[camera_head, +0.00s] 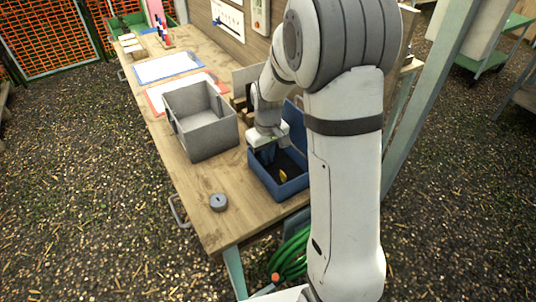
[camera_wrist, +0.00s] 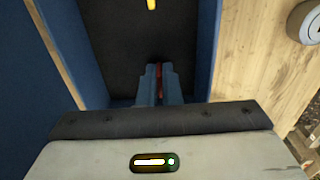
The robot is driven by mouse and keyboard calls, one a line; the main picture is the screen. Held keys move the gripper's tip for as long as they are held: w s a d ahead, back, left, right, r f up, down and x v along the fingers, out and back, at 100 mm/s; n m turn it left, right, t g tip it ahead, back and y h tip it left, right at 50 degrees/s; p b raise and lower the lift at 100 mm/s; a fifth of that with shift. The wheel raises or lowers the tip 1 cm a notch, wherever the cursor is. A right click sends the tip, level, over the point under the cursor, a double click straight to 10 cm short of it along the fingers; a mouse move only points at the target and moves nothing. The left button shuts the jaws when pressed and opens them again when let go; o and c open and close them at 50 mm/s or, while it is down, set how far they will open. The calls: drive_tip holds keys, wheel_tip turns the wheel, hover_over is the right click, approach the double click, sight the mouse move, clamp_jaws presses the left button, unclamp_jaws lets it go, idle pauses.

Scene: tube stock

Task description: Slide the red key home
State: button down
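My gripper (camera_head: 268,152) reaches down into the blue open box (camera_head: 262,181) near the front of the workbench. In the wrist view its two blue fingers (camera_wrist: 159,82) are close together, with a narrow red piece between them, which looks like the red key (camera_wrist: 159,80). Most of the key is hidden by the fingers, and I cannot see its far end or any slot for it. A small yellow piece (camera_head: 283,175) stands in the box in front of the gripper; it also shows at the top of the wrist view (camera_wrist: 151,4).
A grey open bin (camera_head: 205,143) stands on the wooden workbench (camera_head: 190,183) beside the blue box. A round grey object (camera_head: 218,202) lies near the bench's front edge. Blue-bordered (camera_head: 167,67) and red-bordered (camera_head: 157,98) sheets lie farther back. The box walls closely surround my gripper.

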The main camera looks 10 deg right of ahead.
drive_tip(key=c, duration=1.5)
unclamp_jaws()
drive_tip(key=shift+c, duration=0.2)
wheel_tip(320, 180, up, 8)
drive_tip(key=shift+f, duration=0.1)
drive_tip(key=s+r+m+t, duration=0.1)
drive_tip(key=s+r, duration=0.1)
drive_tip(key=s, duration=0.8)
drive_tip(key=s+r+m+t, duration=0.1)
drive_tip(key=s+r+m, duration=0.1)
drive_tip(key=s, duration=0.9)
drive_tip(key=shift+r+m+t, duration=0.3)
drive_tip(key=shift+r+t, duration=0.1)
drive_tip(key=shift+r, duration=0.45)
